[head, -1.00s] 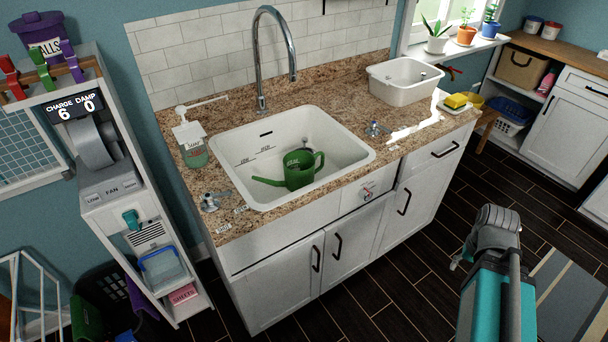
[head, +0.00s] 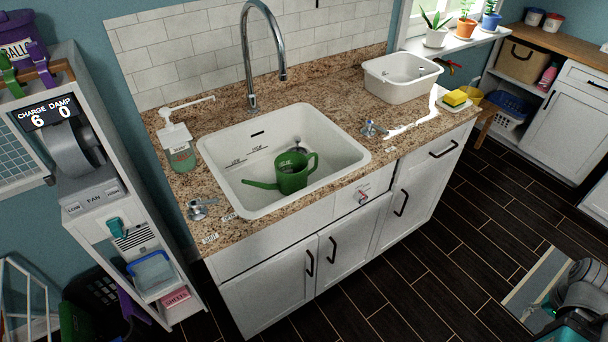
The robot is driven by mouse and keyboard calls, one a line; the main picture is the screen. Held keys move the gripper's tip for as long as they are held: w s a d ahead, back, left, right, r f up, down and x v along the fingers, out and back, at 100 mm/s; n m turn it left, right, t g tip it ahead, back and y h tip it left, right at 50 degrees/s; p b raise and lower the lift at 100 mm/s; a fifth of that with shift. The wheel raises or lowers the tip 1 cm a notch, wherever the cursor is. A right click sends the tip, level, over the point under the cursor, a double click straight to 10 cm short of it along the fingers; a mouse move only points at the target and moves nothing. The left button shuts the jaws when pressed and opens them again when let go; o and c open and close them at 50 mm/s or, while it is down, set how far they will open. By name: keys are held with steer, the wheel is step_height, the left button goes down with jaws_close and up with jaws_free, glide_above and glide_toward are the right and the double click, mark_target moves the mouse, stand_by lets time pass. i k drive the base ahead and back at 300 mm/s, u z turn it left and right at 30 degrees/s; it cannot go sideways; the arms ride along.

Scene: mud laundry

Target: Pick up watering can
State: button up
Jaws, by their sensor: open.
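The green watering can (head: 291,174) sits upright inside the white sink basin (head: 236,205). Its spout points left and its handle is on the right. The curved metal faucet (head: 247,60) rises behind the basin. Part of my arm shows at the bottom right corner, well to the right of the sink and apart from the can. I cannot make out my gripper's fingers in this view.
On the granite counter (head: 340,110) stand a soap dispenser (head: 178,150), a white tub (head: 398,80) and a yellow sponge (head: 456,98). A fan shelf unit (head: 95,190) stands left of the sink cabinet.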

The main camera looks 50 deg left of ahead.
mark_target(282, 177)
steer(key=z, duration=0.2)
steer(key=k, duration=1.2)
steer(key=u, duration=1.15)
steer(key=i, duration=0.9)
